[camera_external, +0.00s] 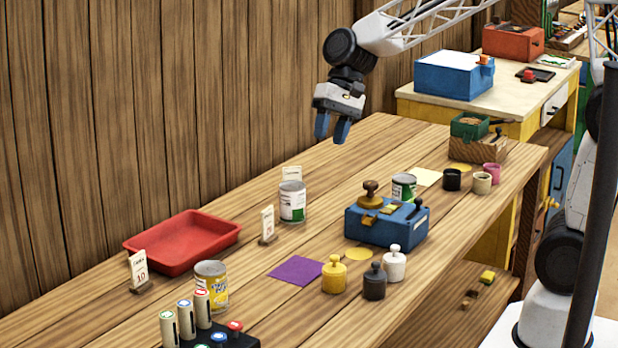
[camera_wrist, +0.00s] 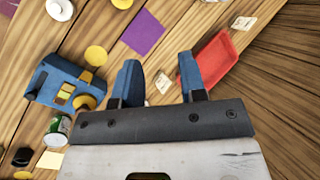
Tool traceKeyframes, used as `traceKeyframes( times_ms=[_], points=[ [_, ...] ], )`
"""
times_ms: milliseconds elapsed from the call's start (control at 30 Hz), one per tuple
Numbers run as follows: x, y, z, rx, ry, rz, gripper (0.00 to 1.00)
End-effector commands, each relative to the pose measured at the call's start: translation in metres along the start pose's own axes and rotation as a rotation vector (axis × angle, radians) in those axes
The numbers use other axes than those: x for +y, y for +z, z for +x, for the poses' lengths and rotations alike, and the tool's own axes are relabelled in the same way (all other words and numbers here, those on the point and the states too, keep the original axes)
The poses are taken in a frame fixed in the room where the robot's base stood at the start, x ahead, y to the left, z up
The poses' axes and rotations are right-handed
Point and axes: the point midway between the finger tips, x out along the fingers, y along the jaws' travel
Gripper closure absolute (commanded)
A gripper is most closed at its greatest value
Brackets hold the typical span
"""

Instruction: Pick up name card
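Several white name cards stand on small holders on the long wooden table. In the external view, one card with a "10" (camera_external: 138,269) is front left of the red tray, one (camera_external: 267,223) stands mid-table, and one (camera_external: 292,174) is partly hidden behind a can. In the wrist view, one card (camera_wrist: 163,83) shows between my fingers and another (camera_wrist: 243,23) lies beyond the tray; I cannot tell which card is the nearer one. My gripper (camera_external: 332,131) is open, empty and high above the table's back part, fingers down. Its blue fingers (camera_wrist: 159,70) also show in the wrist view.
The red tray (camera_external: 182,242) lies at the back left. A white-green can (camera_external: 292,202) stands close to two cards. A blue box (camera_external: 386,223), weights, a yellow can (camera_external: 211,287) and a purple sheet (camera_external: 297,271) are nearby. A plank wall (camera_external: 170,100) borders the table.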

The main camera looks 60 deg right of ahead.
Motion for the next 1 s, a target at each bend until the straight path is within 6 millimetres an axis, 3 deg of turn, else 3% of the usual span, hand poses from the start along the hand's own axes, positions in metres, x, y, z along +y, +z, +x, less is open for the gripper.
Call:
traceKeyframes(
  times_ms=[567,1000],
  points=[
    [-0.113,-0.08,0.089,-0.231,-0.143,0.334,0.62],
    [-0.186,-0.138,0.177,-0.409,-0.227,0.595,0.62]
  ],
)
